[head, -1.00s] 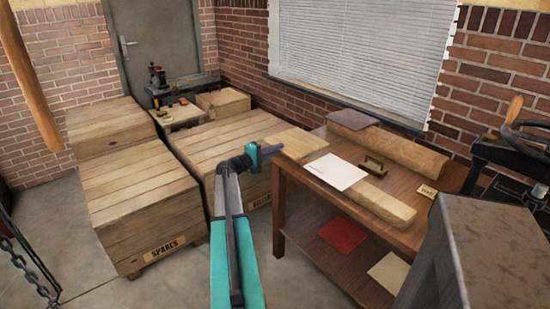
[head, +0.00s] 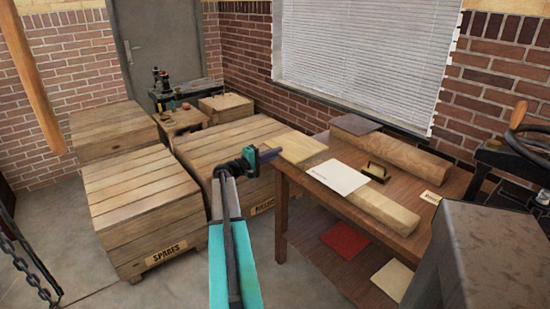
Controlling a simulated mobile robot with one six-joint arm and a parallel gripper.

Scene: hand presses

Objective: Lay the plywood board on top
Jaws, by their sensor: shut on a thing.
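The plywood board (head: 303,147) is a pale, flat square panel at the far left corner of the brown table (head: 412,240). My gripper (head: 268,155) comes in from the left and is shut on the board's left edge. I cannot tell whether the board touches the tabletop or is held just above it. A white sheet (head: 338,176) lies to the right of the board. A dark flat plate (head: 356,124) lies at the table's back edge on the far end of a thick wooden beam (head: 400,156).
A block with a handle (head: 376,172) and a front wooden beam (head: 376,212) are on the table. A red sheet (head: 345,240) and a pale sheet (head: 392,279) lie on its lower shelf. Large wooden crates (head: 140,205) stand left. Grey metal (head: 500,240) blocks the lower right.

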